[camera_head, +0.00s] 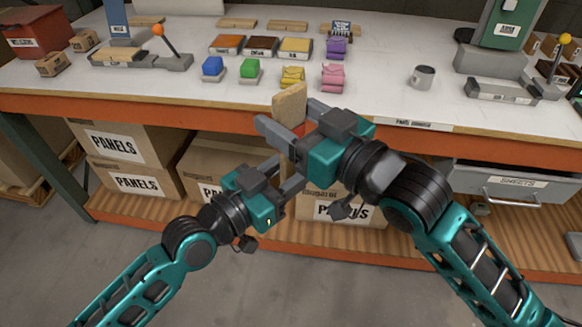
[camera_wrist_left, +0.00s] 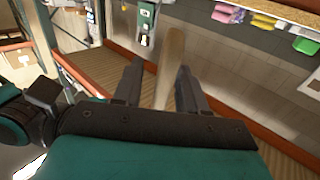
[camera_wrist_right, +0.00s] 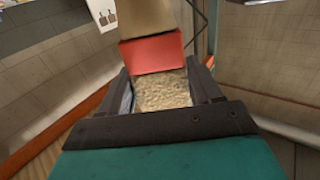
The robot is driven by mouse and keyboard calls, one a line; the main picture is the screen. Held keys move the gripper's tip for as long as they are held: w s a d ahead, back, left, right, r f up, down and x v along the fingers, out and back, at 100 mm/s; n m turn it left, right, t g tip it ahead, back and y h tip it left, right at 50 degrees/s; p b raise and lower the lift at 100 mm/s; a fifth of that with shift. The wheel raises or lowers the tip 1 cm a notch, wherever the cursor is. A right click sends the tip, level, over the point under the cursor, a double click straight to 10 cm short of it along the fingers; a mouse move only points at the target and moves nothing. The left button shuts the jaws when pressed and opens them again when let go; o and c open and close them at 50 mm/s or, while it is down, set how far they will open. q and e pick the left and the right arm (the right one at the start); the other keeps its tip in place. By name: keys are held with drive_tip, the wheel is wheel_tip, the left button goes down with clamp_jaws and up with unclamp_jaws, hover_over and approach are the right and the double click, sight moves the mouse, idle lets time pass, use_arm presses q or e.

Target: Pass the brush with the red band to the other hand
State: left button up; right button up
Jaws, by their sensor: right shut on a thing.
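The brush (camera_head: 289,104) is upright in front of the table edge, its pale broad end up. Its red band (camera_wrist_right: 152,52) shows in the right wrist view, with a rough pale part nearer the camera between the jaws. My right gripper (camera_head: 291,122) is shut on the brush around its upper part. My left gripper (camera_head: 282,172) is lower, with its fingers apart on either side of the wooden handle (camera_wrist_left: 171,68). The fingers partly hide the brush in the head view.
The white table (camera_head: 390,97) carries coloured blocks and pouches, a grey mug (camera_head: 423,77) and lever stands. Cardboard boxes (camera_head: 120,146) and a grey drawer (camera_head: 518,183) are under it. The two grippers are close together.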

use_arm(q)
clamp_jaws()
use_arm(e)
drive_tip(key=o, duration=1.1)
